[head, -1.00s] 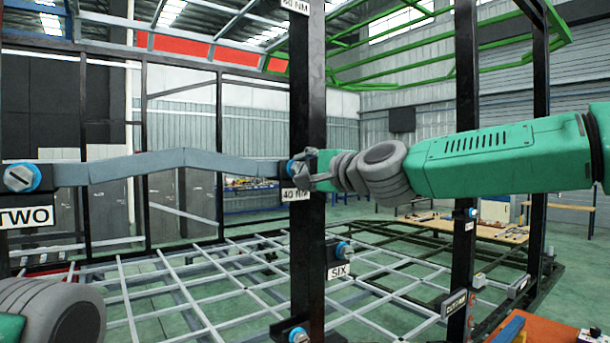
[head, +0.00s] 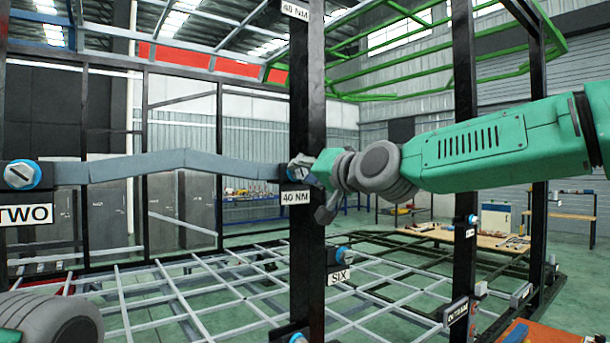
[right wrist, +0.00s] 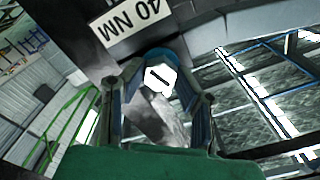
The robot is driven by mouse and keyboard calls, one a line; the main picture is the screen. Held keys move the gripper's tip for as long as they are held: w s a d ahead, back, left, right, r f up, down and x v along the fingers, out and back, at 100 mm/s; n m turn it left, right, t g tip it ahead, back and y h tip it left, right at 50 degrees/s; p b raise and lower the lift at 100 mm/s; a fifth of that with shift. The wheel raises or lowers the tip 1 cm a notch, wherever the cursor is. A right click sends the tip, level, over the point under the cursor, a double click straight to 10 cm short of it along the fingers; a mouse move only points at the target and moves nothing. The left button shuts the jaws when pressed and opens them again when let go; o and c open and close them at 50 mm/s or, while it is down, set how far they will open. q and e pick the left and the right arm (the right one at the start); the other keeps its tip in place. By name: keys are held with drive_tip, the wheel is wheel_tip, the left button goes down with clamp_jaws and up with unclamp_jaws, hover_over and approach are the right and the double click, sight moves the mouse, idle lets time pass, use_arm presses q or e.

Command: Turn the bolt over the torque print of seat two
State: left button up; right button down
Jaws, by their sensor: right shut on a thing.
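A grey bar (head: 185,160) runs across from a slotted bolt with a blue collar (head: 22,174), above the TWO label (head: 26,215), to the black post. At its right end is the bolt (right wrist: 160,79) with a blue collar, just above a 40 NM print (head: 295,198), which also shows in the right wrist view (right wrist: 127,21). My right gripper (head: 301,170) comes in from the right and is shut on this bolt, one finger on each side of its slotted head in the right wrist view. It partly hides the bolt in the head view. My left gripper is out of view.
The black post (head: 308,110) stands close beside my right gripper. Another bolt (head: 342,253) sits lower, by the SIX label (head: 339,277). A second 40 NM print (head: 295,11) is higher up. A grey lattice frame (head: 180,300) lies low behind. Another post (head: 464,150) stands right.

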drive_tip(key=n, duration=0.5)
drive_tip(key=shift+f+n, duration=0.1)
drive_tip(key=shift+n, duration=0.3)
idle(0.4)
